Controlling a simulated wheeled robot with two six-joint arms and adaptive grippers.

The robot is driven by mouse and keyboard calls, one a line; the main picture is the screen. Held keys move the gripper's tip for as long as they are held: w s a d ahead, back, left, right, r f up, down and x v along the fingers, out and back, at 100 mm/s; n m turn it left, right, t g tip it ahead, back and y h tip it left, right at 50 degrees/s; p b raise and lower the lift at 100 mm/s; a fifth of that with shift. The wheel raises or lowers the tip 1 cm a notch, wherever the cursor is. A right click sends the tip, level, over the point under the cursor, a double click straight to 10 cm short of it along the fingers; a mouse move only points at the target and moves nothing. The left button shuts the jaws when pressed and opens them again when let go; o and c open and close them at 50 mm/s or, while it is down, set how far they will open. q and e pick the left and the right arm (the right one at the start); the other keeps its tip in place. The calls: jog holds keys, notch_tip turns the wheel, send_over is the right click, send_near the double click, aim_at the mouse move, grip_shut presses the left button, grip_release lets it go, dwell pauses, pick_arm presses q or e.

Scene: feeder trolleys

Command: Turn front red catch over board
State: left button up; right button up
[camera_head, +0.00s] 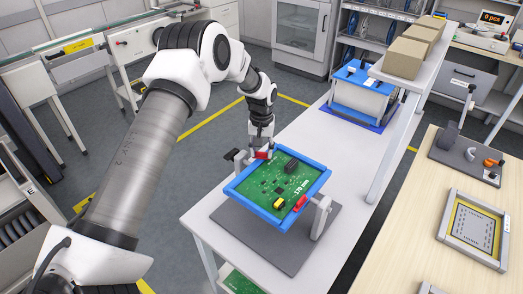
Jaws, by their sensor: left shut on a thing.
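A green circuit board (262,184) sits in a blue frame (252,208) on a grey stand (281,247), tilted. One red catch (262,155) is at the frame's far edge, at my left gripper. A second red catch (300,203) is at the right-hand near side of the board and appears to lie over its edge. My left gripper (261,150) points down and is shut on the far red catch; its fingertips are small and partly hidden. My right gripper is not in view.
The white table (308,128) has free room behind the board. A blue-framed box (361,88) stands farther back. Cardboard boxes (403,58) sit on a shelf. A wooden bench (409,234) at right holds a framed panel (474,229). Another green board (240,282) lies below the table.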

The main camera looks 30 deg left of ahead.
pick_arm(q)
jog(key=m, duration=0.6)
jog(key=shift+s+f, duration=0.1)
jog(key=shift+f, duration=0.05)
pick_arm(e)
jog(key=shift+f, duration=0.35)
pick_arm(q)
jog(key=shift+b, duration=0.3)
jog(key=o, duration=1.1)
jog(key=shift+o, duration=0.2)
jog(key=shift+r, duration=0.4)
notch_tip(320, 180, up, 11)
jog(key=shift+r, duration=0.15)
